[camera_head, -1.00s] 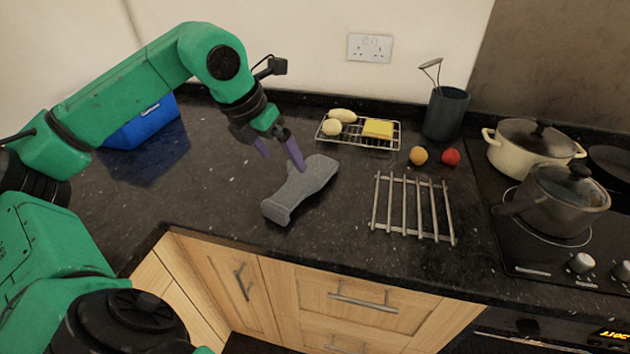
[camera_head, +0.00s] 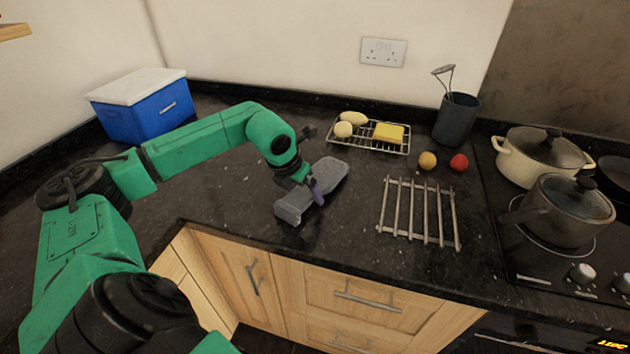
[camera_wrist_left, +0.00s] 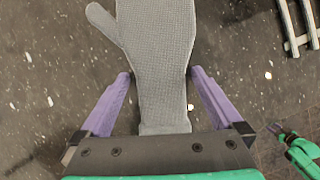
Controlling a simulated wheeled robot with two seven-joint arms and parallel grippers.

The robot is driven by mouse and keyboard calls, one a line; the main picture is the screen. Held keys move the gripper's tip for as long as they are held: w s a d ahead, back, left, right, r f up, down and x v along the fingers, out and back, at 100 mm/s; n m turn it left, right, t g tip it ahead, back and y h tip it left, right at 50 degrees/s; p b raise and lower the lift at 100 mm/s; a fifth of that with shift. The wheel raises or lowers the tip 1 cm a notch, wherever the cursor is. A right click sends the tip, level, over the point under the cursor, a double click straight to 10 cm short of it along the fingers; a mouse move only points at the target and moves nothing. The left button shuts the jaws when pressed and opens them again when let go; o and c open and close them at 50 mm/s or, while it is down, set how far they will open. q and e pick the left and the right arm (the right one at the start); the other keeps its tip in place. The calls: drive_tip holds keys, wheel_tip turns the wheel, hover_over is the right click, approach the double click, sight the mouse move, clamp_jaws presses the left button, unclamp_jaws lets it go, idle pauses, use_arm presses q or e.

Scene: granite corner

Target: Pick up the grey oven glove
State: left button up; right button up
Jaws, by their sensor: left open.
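The grey oven glove (camera_head: 330,174) lies flat on the dark granite worktop, in the middle of the head view. In the left wrist view the glove (camera_wrist_left: 158,50) has its thumb at upper left and its cuff close to the gripper palm. My left gripper (camera_head: 314,192) is down over the cuff half of the glove. Its purple fingers (camera_wrist_left: 158,82) are open, one on each side of the glove, with small gaps. Part of the glove is hidden behind the gripper in the head view. My right gripper is not seen in the head view.
A metal trivet (camera_head: 418,212) lies right of the glove. Behind it are a wire rack (camera_head: 365,142) with food, an orange fruit (camera_head: 427,160), a red fruit (camera_head: 459,162) and a utensil pot (camera_head: 456,118). Pots stand on the hob at right. A blue cool box (camera_head: 150,112) is at back left.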

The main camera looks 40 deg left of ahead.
use_arm(q)
drive_tip(key=shift+r, duration=0.1)
clamp_jaws()
drive_tip(key=shift+r, duration=0.2)
wheel_tip(320, 180, up, 6)
drive_tip(key=shift+w+f, duration=0.1)
drive_tip(key=shift+f, duration=0.1)
wheel_tip(320, 180, up, 14)
drive_tip(key=p, duration=0.2)
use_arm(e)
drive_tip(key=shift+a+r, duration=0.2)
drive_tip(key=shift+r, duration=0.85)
